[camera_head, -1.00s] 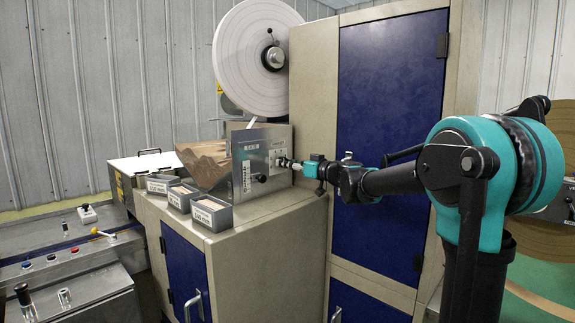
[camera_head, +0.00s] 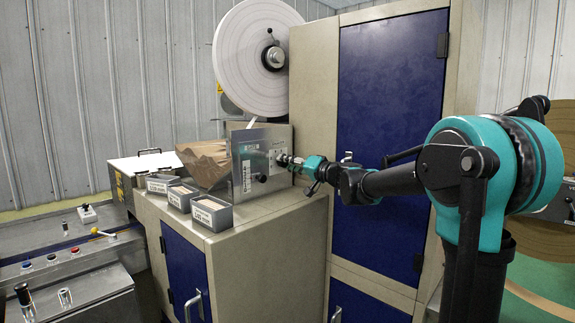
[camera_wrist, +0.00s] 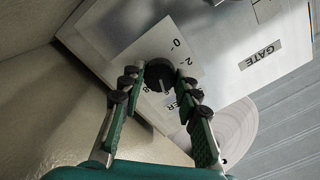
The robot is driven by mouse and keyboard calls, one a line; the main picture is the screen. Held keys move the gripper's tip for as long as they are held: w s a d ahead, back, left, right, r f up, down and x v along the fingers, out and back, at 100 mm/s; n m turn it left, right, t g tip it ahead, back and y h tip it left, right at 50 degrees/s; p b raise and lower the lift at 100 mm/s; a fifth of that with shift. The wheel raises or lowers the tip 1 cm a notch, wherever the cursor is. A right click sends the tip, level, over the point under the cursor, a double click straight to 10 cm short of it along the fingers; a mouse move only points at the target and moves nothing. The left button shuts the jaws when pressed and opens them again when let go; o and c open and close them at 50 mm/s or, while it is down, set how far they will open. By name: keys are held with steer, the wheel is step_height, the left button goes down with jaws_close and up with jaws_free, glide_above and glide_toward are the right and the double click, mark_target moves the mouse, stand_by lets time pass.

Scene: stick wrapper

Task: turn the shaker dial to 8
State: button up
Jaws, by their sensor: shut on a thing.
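The shaker dial (camera_wrist: 160,74) is a round black knob on a pale scale plate (camera_wrist: 160,44) in the wrist view. A thin light mark shows on the knob's lower part. In the head view my gripper (camera_head: 284,160) reaches the right part of the metal panel (camera_head: 247,150) and hides the dial.
A second black knob (camera_head: 262,178) sits lower on the panel. A GATE label (camera_wrist: 262,54) is close by in the wrist view. A hopper of brown sticks (camera_head: 206,163) and several small boxes stand left of the panel. A paper reel (camera_head: 243,50) hangs above.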

steer(key=m, duration=0.8)
steer(key=shift+m, duration=0.7)
steer(key=o, duration=1.2)
steer(key=shift+c, duration=0.2)
steer(key=v, duration=1.2)
steer(key=shift+s, duration=0.1)
